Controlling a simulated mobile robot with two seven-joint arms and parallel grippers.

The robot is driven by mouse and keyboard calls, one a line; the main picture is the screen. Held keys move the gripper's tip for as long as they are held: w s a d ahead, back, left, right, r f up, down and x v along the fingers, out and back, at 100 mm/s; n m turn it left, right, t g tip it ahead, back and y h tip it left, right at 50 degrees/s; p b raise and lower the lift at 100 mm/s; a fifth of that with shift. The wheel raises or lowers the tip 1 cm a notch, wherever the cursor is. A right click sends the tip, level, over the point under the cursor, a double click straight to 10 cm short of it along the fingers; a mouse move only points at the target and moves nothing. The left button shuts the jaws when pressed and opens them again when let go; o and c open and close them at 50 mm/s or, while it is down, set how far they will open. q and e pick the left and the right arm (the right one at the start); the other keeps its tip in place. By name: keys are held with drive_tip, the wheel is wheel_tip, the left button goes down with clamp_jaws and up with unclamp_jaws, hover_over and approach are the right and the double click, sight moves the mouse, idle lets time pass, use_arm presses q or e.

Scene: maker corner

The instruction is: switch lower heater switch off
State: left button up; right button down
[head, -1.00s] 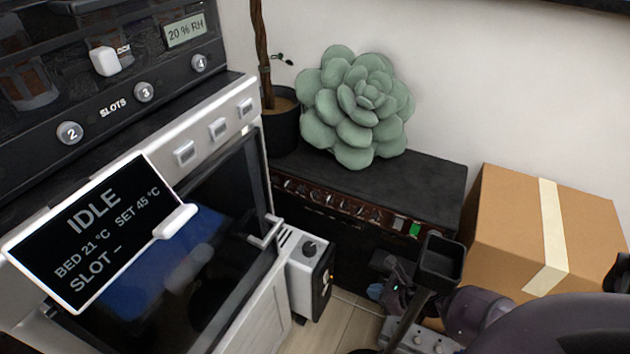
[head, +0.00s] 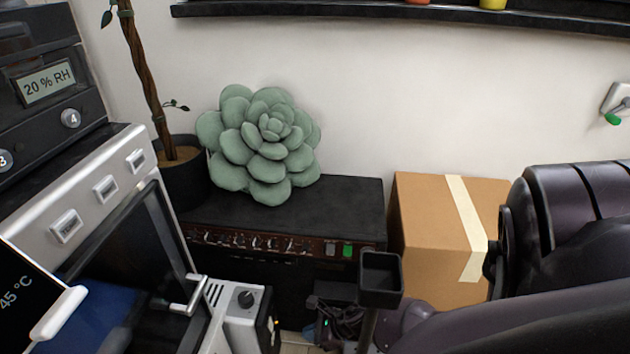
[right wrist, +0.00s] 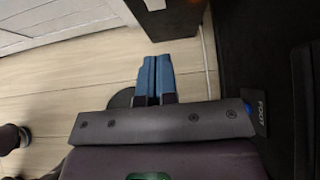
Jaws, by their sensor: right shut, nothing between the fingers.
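A small white heater (head: 240,312) with a dark knob on top stands beside the printer-like machine at the bottom middle of the head view. Its dark side panel (head: 267,328) faces right and shows a small orange spot; I cannot make out separate switches there. My right gripper (head: 322,332) is partly visible low in the head view, right of the heater and apart from it. In the right wrist view its blue fingertips (right wrist: 155,66) are shut and empty, pointing at a dark panel (right wrist: 167,18) near the top edge. My left gripper is out of view.
A black amplifier (head: 300,200) with a green-lit switch stands behind, bearing a succulent-shaped cushion (head: 262,148). A cardboard box (head: 425,225) is to its right. The machine's door handle (head: 185,298) juts out near the heater. Bare floor (right wrist: 70,85) shows in the wrist view.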

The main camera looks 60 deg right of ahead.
sight(274, 336)
use_arm(q)
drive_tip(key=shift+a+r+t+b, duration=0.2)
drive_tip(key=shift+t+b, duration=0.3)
drive_tip(key=shift+b, duration=0.25)
use_arm(e)
drive_tip(key=w+a+f, duration=0.2)
drive_tip(key=w+a, duration=0.1)
drive_tip(key=w, duration=0.4)
drive_tip(key=shift+f, duration=0.3)
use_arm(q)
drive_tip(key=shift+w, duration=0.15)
use_arm(e)
drive_tip(key=shift+w, duration=0.2)
drive_tip(key=shift+w+a+r+p, duration=0.15)
drive_tip(key=shift+a+p, duration=0.05)
drive_tip(key=shift+p, duration=0.25)
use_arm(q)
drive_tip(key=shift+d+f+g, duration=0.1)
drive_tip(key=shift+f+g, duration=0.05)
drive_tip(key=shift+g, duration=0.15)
use_arm(e)
drive_tip(key=shift+s+a+f+g, duration=0.1)
drive_tip(key=shift+s+f+g, duration=0.15)
drive_tip(key=shift+f+g, duration=0.05)
drive_tip(key=shift+r, duration=0.1)
